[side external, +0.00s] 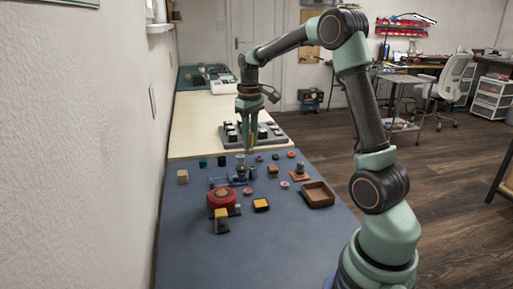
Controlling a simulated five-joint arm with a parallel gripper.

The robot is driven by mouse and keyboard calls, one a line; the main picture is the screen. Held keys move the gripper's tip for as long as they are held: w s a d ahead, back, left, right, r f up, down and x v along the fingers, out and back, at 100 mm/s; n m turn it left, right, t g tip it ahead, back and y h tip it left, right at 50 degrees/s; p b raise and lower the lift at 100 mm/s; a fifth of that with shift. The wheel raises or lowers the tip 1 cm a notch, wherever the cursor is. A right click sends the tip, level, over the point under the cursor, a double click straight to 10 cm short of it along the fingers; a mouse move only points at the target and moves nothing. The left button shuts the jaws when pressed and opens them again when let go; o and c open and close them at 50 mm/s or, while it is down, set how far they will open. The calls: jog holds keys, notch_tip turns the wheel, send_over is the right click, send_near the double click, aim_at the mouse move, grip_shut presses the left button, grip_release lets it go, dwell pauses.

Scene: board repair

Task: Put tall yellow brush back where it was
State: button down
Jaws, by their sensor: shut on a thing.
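The blue mat (290,235) holds a red round piece (222,199), two dark blocks with yellow tops (221,215) (262,204), a brown open tray (318,195) and several small parts. A grey rack (268,133) stands behind. The mat's front is clear.

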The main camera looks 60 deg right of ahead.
jog(key=s+d+r+m, duration=0.25)
jog(key=s+d, duration=0.25)
jog(key=s, duration=0.5)
jog(key=f, duration=1.9)
jog(key=shift+s+a+f, duration=0.1)
jog(key=shift+s+f, duration=0.15)
jog(key=shift+f, duration=0.15)
jog(key=shift+f, duration=0.1)
jog(key=c, duration=0.7)
grip_release()
